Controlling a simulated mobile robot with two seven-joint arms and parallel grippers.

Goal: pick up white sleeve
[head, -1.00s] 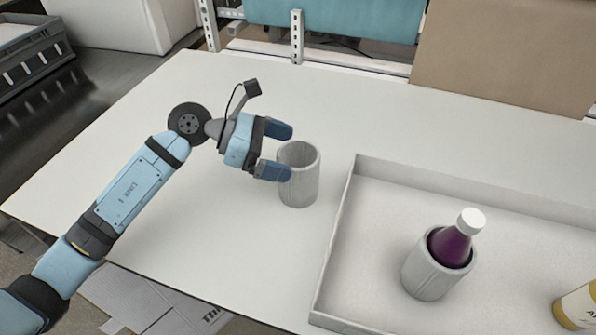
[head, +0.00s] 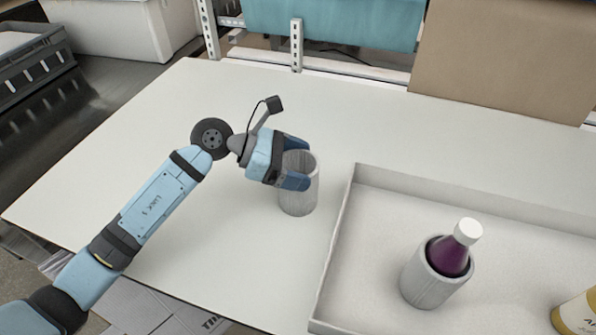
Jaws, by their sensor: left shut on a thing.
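A white sleeve (head: 300,201), an open upright cylinder with a greyish grain, stands on the white table left of the tray. My left gripper (head: 297,164) comes in from the left and is shut on the upper part of the sleeve, one finger on the far side and one on the near side. The fingers hide part of its rim. A second, similar sleeve (head: 428,287) stands in the tray around a purple bottle (head: 449,255) with a white cap. My right gripper is not in view.
The white walled tray (head: 340,240) takes up the right side of the table. A yellowish bottle (head: 577,311) is cut off at the right edge. A cardboard panel (head: 510,60) and a teal bin (head: 335,22) stand behind. The table's back left is clear.

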